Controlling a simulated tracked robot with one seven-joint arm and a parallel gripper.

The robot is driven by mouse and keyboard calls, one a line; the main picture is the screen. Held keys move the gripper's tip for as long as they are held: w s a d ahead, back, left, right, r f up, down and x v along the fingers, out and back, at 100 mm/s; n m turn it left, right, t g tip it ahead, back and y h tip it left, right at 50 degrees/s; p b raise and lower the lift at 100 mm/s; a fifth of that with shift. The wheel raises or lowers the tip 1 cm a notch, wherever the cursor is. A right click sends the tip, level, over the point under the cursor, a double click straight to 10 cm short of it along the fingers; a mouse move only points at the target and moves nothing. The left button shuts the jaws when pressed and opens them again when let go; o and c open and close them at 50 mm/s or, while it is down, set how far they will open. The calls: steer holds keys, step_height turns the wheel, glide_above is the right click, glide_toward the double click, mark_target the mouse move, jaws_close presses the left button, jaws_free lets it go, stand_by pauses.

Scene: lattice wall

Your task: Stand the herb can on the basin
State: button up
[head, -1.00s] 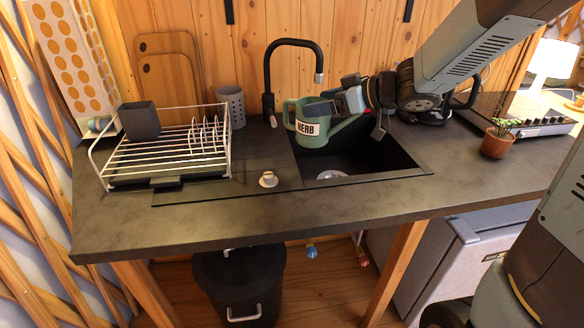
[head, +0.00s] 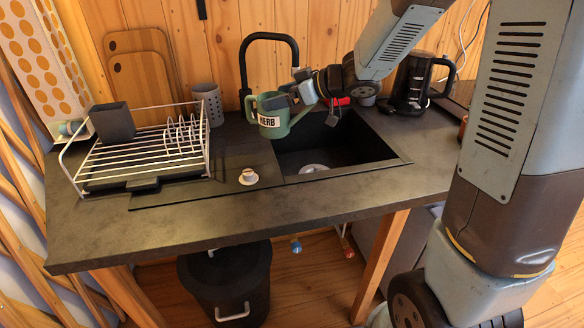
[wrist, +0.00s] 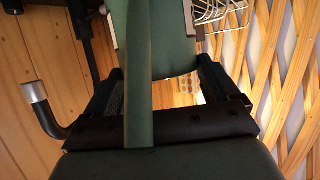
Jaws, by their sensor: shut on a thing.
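The herb can (head: 272,122) is a green can with a white HERB label, a handle and a spout. My gripper (head: 292,97) is shut on it and holds it upright at the left edge of the basin, below the black tap. In the wrist view the green can (wrist: 160,40) fills the space between my fingers (wrist: 150,85). I cannot tell exactly how high the can is above the basin's rim.
A black tap (head: 270,40) stands behind the can. A white dish rack (head: 140,150) with a dark cup stands at the left. A black kettle (head: 410,82) stands at the back right. The front counter strip (head: 230,220) is clear.

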steer(key=w+d+f+m+t+h, duration=0.1)
steer(key=w+d+f, duration=0.2)
steer(key=w+f, duration=0.6)
steer(key=w+d+f+m+t, duration=0.1)
steer(key=w+d+f, duration=0.3)
steer(key=w+f, duration=0.55)
step_height(320, 180, down, 9)
steer(key=shift+w+a, duration=0.1)
steer(key=shift+f, duration=0.1)
steer(key=o, duration=1.3)
steer(key=shift+f, duration=0.1)
steer(key=shift+o, duration=1)
